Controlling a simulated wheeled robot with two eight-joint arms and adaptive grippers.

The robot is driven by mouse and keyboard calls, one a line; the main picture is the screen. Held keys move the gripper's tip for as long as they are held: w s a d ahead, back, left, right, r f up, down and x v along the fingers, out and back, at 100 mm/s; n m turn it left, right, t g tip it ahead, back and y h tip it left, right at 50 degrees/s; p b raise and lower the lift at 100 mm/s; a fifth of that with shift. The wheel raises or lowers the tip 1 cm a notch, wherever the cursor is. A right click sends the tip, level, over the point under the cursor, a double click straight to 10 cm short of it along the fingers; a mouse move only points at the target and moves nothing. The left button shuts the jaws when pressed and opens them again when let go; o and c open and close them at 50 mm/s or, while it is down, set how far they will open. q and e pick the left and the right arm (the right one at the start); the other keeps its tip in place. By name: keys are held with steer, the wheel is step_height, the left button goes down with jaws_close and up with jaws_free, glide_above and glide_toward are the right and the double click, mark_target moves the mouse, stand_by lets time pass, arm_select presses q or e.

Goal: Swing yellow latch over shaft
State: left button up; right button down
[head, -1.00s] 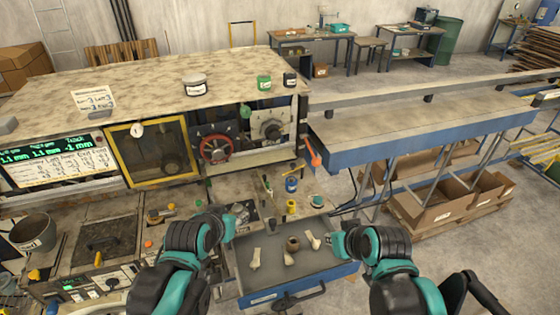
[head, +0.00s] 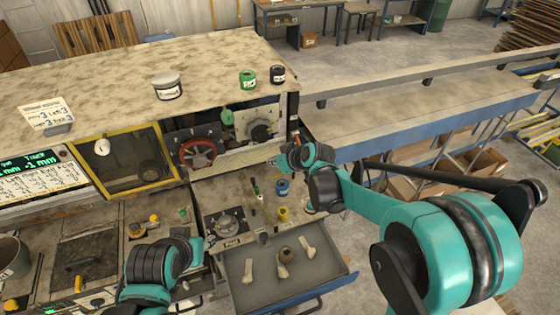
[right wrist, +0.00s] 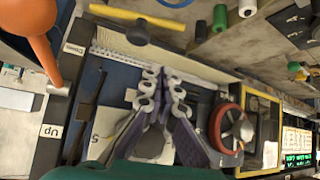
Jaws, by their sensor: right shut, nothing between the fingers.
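My right gripper (head: 277,161) is shut and empty, in front of the machine's right-hand bay. Its fingers (right wrist: 163,78) also show in the right wrist view. The bay holds a grey round hub (head: 262,131), perhaps the shaft's end. In the right wrist view a yellow bar (right wrist: 110,13) with a dark stub lies across the top, apart from the fingers. I cannot tell whether it is the latch. A red handwheel (head: 197,152) is left of the hub; it also shows in the right wrist view (right wrist: 228,127). My left gripper (head: 193,248) is over the bench at lower left, its fingers unclear.
An orange lever (right wrist: 38,40) stands beside "Up" and "Down" labels. A yellow-framed window (head: 76,166) is left of the handwheel. Below are a blue can (head: 283,187), a yellow can (head: 283,213) and an open drawer (head: 236,293) with pale parts.

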mark_target(278, 176)
steer(key=f, duration=0.1)
steer(key=s+f, duration=0.1)
steer(key=d+f, duration=0.1)
steer(key=shift+s+f, duration=0.15)
steer(key=shift+f, duration=0.2)
steer(key=shift+a+f, duration=0.1)
steer(key=shift+s+d+f+b, duration=0.15)
steer(key=shift+s+d+b, duration=0.75)
steer(key=shift+d+b, duration=0.1)
steer(key=shift+s, duration=0.1)
steer(key=shift+r, duration=0.25)
